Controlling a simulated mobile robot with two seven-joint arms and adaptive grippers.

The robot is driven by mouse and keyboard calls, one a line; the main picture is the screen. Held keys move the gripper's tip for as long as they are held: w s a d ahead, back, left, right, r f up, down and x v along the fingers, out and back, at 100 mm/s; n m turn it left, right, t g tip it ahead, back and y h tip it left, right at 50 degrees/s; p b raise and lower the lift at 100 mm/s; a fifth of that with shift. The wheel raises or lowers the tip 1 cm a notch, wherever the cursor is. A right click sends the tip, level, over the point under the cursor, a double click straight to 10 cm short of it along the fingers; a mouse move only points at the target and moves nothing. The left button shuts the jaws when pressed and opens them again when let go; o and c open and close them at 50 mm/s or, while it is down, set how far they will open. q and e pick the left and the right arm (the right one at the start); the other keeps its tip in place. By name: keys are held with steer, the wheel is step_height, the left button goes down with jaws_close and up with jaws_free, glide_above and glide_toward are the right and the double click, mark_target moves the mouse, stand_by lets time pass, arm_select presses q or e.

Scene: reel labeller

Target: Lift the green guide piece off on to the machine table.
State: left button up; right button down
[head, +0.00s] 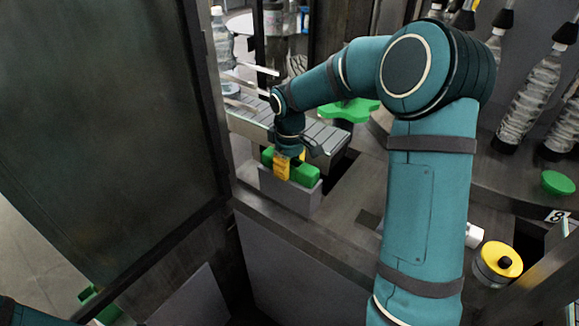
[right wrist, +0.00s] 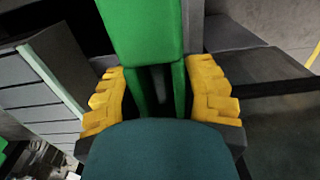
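The green guide piece (head: 305,174) sits on a grey block (head: 290,192) at the front edge of the machine table (head: 335,205). My right gripper (head: 283,168) reaches down over its middle, with a yellow finger in front of it. In the right wrist view, the green guide piece (right wrist: 140,30) runs between the yellow fingers of my right gripper (right wrist: 157,92). Both fingers lie close against its sides, seemingly shut on it. The piece still rests on the block. My left gripper is not in view; only a bit of teal arm shows at the lower left.
A grey slatted conveyor (head: 325,135) and a green star wheel (head: 350,110) lie behind the piece. A yellow-topped round part (head: 498,262) stands at the right. Bottles (head: 528,100) stand at the back right. A dark panel (head: 100,110) closes off the left. Bare table lies right of the block.

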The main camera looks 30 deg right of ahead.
stand_by(0.3)
step_height(320, 180, up, 10)
steer(key=shift+f+p, duration=0.2)
steer(key=shift+p, duration=0.15)
step_height(320, 180, up, 7)
steer(key=p, duration=0.4)
steer(key=shift+r, duration=0.2)
stand_by(0.5)
stand_by(0.3)
